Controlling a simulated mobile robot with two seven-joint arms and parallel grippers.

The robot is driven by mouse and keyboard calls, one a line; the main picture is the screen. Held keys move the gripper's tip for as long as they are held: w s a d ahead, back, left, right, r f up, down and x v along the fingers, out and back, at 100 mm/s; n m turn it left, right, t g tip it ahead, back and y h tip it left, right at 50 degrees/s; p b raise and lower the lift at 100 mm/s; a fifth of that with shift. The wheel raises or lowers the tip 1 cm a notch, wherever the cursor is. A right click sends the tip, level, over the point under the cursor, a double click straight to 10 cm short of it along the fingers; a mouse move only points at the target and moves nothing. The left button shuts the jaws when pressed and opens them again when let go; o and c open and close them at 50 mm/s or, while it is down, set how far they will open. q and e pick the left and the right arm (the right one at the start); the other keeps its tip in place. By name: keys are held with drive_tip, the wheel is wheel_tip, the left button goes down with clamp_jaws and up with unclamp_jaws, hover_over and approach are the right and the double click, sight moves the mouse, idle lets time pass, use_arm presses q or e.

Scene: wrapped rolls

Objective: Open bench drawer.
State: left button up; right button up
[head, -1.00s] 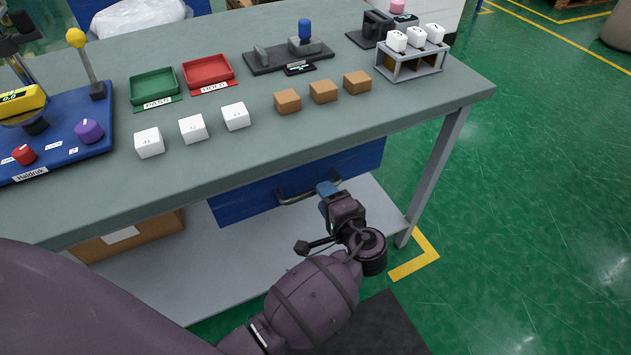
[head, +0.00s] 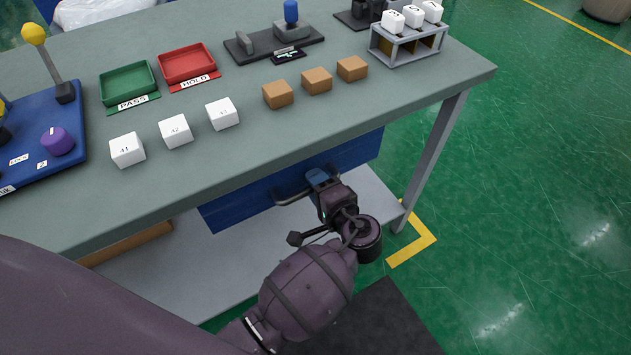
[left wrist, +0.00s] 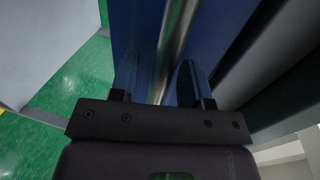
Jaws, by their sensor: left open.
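The bench drawer (head: 236,212) is a blue front under the bench top, and it looks closed. Its grey bar handle (head: 290,197) runs along the front, and the right part is covered by my left gripper (head: 317,178). The gripper is at the handle's right end, with its arm coming from below. In the left wrist view the two blue-grey fingers (left wrist: 158,82) are apart. The shiny handle bar (left wrist: 177,38) passes between them, in front of the blue drawer face (left wrist: 228,28). Contact with the bar cannot be told. My right gripper is not in view.
The grey-green bench top (head: 330,125) overhangs the drawer. It carries white cubes, brown blocks, a green tray (head: 128,84) and a red tray (head: 187,64). A bench leg (head: 432,160) stands right of the gripper, and a lower shelf (head: 180,275) lies below.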

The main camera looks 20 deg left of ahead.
use_arm(q)
clamp_jaws()
idle(0.5)
